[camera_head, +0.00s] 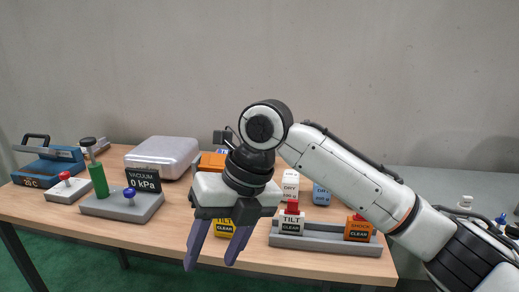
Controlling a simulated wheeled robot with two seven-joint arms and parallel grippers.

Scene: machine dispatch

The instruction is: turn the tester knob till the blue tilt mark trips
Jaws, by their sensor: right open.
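My right gripper (211,262) hangs open and empty in front of the table, its purple fingers pointing down. A long grey stand (325,241) is just right of it. On the stand sit a white block with a red top reading TILT CLEAR (291,222) and an orange block reading SHOCK CLEAR (358,229). A yellow block reading CLEAR (224,228) shows partly behind the fingers. A blue block (321,195) stands behind the stand; its label is too small to read. I cannot tell which part is the tester knob. My left gripper is not in view.
At left, a grey base (97,208) carries a green cylinder, a blue knob (129,193) and a VACUUM 0 kPa display (143,181). Near it are a red-knobbed base (66,187), a blue machine (48,166) and a silver case (163,157). A white DRY block (290,184) stands behind the stand.

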